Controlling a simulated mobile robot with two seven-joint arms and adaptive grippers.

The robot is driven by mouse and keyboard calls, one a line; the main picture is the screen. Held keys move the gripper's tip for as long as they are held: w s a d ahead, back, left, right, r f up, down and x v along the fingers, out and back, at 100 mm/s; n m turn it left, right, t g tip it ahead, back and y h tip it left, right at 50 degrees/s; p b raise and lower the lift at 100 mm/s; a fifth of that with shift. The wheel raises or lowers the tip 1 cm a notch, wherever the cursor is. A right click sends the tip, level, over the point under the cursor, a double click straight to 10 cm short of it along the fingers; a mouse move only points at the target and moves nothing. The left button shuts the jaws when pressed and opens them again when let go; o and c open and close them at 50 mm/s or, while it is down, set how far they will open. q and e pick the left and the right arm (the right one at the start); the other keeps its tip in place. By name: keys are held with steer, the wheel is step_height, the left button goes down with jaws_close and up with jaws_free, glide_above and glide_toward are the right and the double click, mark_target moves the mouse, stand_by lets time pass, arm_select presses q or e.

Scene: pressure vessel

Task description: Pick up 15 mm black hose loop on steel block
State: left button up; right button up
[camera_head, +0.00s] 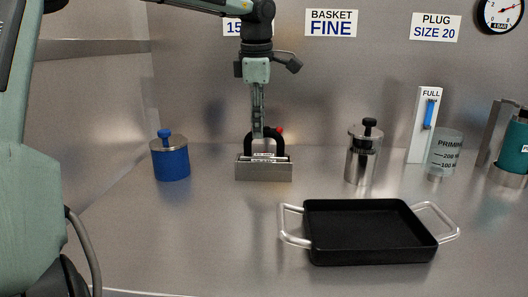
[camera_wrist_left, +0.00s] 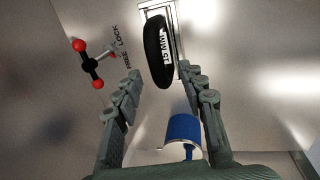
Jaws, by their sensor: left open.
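The black hose loop (camera_head: 248,143) stands upright in the steel block (camera_head: 263,173) on the bench, left of the middle in the head view. In the left wrist view the loop (camera_wrist_left: 157,48) carries a white "15 MM" label, and the block (camera_wrist_left: 174,14) shows behind it. My left gripper (camera_head: 257,134) points down over the loop and partly covers it. In the left wrist view its two fingers (camera_wrist_left: 160,74) are apart, with the loop's near end between or just beyond the tips. I cannot tell whether they touch it. My right gripper is not in view.
A blue cylinder (camera_head: 171,163) stands left of the block. A steel canister (camera_head: 361,160) stands right of it. A black tray (camera_head: 370,250) with metal handles lies in front. A red-knobbed hose lock (camera_wrist_left: 89,65) is close behind the block. The bench front left is clear.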

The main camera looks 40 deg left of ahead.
mark_target(247, 156)
arm_select(q)
steer(key=f, duration=0.3)
steer(key=shift+w+a+f, duration=0.15)
steer(key=shift+w+a, duration=0.05)
steer(key=shift+w, duration=0.2)
jaws_close()
